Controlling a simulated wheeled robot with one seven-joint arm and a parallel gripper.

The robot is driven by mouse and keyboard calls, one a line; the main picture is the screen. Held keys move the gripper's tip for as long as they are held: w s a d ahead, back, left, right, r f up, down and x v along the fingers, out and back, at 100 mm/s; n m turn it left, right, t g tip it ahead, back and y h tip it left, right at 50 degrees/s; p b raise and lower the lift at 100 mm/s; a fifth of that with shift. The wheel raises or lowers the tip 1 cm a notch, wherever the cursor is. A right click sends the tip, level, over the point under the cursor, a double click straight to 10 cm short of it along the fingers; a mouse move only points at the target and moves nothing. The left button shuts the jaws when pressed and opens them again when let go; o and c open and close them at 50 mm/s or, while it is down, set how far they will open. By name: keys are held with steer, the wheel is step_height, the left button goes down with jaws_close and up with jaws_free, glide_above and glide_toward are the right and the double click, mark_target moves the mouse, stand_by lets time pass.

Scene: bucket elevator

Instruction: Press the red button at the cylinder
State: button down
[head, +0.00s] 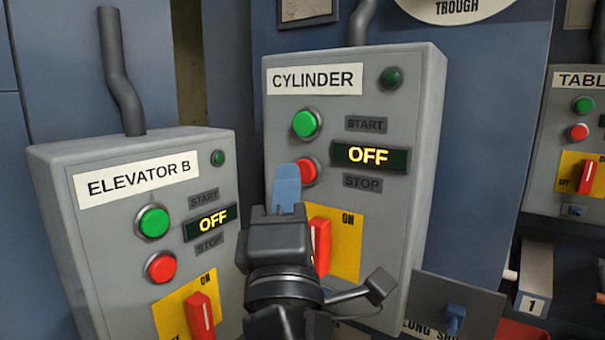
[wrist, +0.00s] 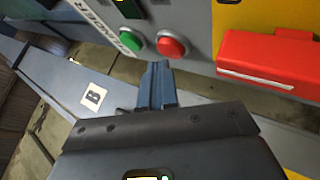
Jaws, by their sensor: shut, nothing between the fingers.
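The grey CYLINDER control box (head: 285,125) has a red button (head: 308,171) below a green button (head: 305,124), beside a STOP label. A lit display on it reads OFF (head: 368,155). My gripper (head: 286,185) is shut and empty, its blue fingertips in front of the box, overlapping the left edge of the red button in the head view. In the wrist view the fingertips (wrist: 157,72) are close to the red button (wrist: 172,45), with the green button (wrist: 132,40) left of it. I cannot tell whether they touch the red button.
The ELEVATOR B box (head: 110,225) stands at left with its own red button (head: 160,267). The cylinder box's red rotary switch (head: 321,245) on a yellow plate sits just right of my gripper; it is large in the wrist view (wrist: 270,65). Another box (head: 560,140) is at right.

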steer(key=shift+s+a, duration=0.15)
steer(key=shift+s, duration=0.05)
steer(key=shift+s+a+b, duration=0.35)
steer(key=shift+s+a, duration=0.45)
steer(key=shift+s, duration=0.2)
steer(key=shift+s+a+b, duration=0.3)
steer(key=shift+s+a, duration=0.45)
steer(key=shift+s, duration=0.25)
